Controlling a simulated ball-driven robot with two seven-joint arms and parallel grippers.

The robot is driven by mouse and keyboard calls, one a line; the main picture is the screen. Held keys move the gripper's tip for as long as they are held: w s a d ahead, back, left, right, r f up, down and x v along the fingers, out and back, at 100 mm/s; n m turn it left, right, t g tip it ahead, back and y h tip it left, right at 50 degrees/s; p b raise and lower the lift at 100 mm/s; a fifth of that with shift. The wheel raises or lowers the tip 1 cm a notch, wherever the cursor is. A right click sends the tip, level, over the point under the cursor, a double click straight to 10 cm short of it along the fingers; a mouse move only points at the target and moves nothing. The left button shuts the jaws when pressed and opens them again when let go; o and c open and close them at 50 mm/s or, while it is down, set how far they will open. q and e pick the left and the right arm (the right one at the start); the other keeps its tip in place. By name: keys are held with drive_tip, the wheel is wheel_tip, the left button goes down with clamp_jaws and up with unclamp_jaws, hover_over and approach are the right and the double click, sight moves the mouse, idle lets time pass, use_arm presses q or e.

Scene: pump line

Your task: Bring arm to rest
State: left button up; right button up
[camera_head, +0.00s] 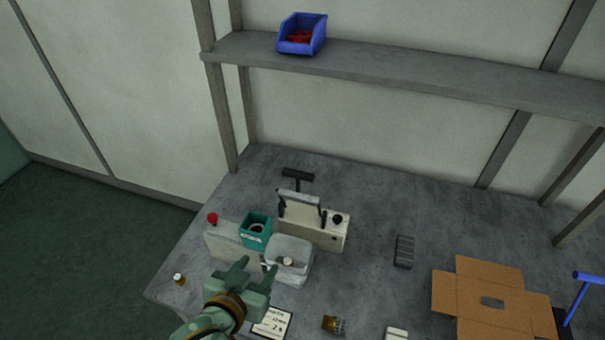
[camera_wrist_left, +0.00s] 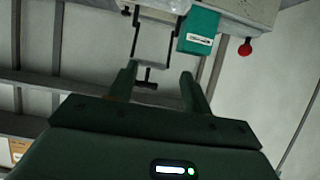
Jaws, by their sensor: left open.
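My left gripper (camera_head: 257,267) is open and empty in the head view, above the front left part of the grey workbench (camera_head: 365,210). It appears just in front of and left of a pale grey rounded block (camera_head: 291,262) with a small round part on top. In the left wrist view, the open fingers of my left gripper (camera_wrist_left: 160,90) have nothing between them. A white machine (camera_head: 325,232) with a raised flap and a teal box (camera_head: 256,229) stand behind the gripper. The teal box also shows in the left wrist view (camera_wrist_left: 198,30). My right gripper is not in view.
A red knob (camera_head: 212,218) tops a grey box at the left. A small bottle (camera_head: 179,279) stands near the left edge. An open cardboard box (camera_head: 470,293), a dark ribbed block (camera_head: 404,251) and a blue-handled tool (camera_head: 585,290) are at right. A shelf (camera_head: 400,75) holds a blue bin (camera_head: 303,33).

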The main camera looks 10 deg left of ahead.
use_arm(q)
drive_tip(key=s+a+m+g+y, duration=0.3)
drive_tip(key=s+a+y, duration=0.15)
drive_tip(key=a, duration=0.35)
drive_tip(key=s+a+m+g+y, duration=0.25)
drive_tip(key=s+a, duration=0.25)
drive_tip(key=a, duration=0.3)
drive_tip(key=s+d+f+g+h+b, duration=0.1)
drive_tip(key=f+b, duration=0.1)
drive_tip(key=f, duration=0.9)
drive_tip(key=s+d+f+n+g+h+b, duration=0.1)
drive_tip(key=s+d+f+b, duration=0.1)
drive_tip(key=f, duration=0.8)
drive_tip(key=s+d+f+g+h+b, duration=0.1)
drive_tip(key=f+b, duration=0.2)
drive_tip(key=f, duration=0.8)
drive_tip(key=s+f+n+g+h+b, duration=0.1)
drive_tip(key=s+f+n+g+b, duration=0.2)
drive_tip(key=s+f, duration=1.6)
drive_tip(key=shift+s+f+h+b, duration=0.35)
drive_tip(key=shift+f+b, duration=0.2)
drive_tip(key=shift+b, duration=0.3)
